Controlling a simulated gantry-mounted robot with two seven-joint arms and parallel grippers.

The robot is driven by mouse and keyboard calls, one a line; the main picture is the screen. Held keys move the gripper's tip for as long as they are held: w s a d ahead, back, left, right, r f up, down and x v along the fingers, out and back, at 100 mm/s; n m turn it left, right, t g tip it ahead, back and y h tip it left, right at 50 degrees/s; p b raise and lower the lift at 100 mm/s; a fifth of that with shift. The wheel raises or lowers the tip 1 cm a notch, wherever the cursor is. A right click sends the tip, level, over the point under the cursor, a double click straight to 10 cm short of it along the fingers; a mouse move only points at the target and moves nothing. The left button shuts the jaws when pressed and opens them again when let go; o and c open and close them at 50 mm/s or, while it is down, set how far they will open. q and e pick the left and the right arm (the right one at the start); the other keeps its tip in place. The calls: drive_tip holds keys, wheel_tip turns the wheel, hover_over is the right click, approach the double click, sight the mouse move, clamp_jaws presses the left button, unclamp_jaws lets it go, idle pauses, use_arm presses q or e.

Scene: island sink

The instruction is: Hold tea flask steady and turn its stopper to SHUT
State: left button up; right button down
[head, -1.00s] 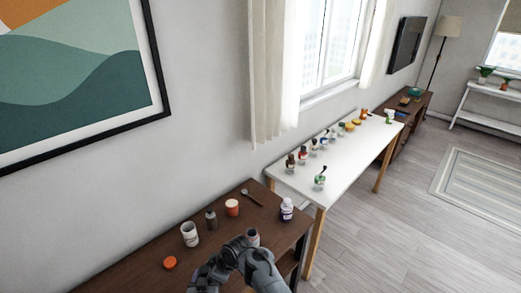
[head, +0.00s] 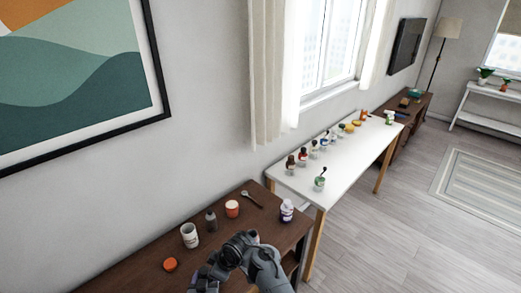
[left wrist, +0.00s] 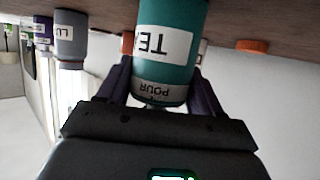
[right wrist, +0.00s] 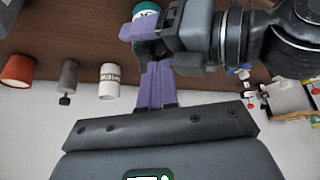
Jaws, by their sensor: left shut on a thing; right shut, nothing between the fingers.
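The teal tea flask (left wrist: 172,45) stands on the brown table, shown upside down in the left wrist view. Its white label starts "TE". A grey band (left wrist: 155,93) at its top end reads "POUR". My left gripper (left wrist: 160,85) is shut on the flask, one dark finger on each side. The flask also shows in the right wrist view (right wrist: 147,10), partly hidden by my left gripper's purple finger. My right gripper (right wrist: 157,85) is shut and empty, its fingertips close to the flask and left gripper; I cannot tell if they touch. In the head view my left gripper (head: 208,278) hides the flask.
An orange lid (head: 170,265), white cup (head: 189,235), grey bottle (head: 211,220), orange jar (head: 232,209), spoon (head: 252,199) and purple-labelled bottle (head: 287,210) stand or lie around the table. A white table (head: 350,160) with several small bottles is beyond.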

drive_tip(key=shift+r, duration=1.55)
wheel_tip(320, 180, down, 6)
drive_tip(key=shift+w+a, duration=0.25)
drive_tip(key=shift+a, duration=0.05)
drive_tip(key=shift+s+d, duration=0.1)
drive_tip(key=shift+d, duration=0.05)
wheel_tip(320, 180, up, 6)
drive_tip(key=shift+d, duration=0.15)
idle(0.7)
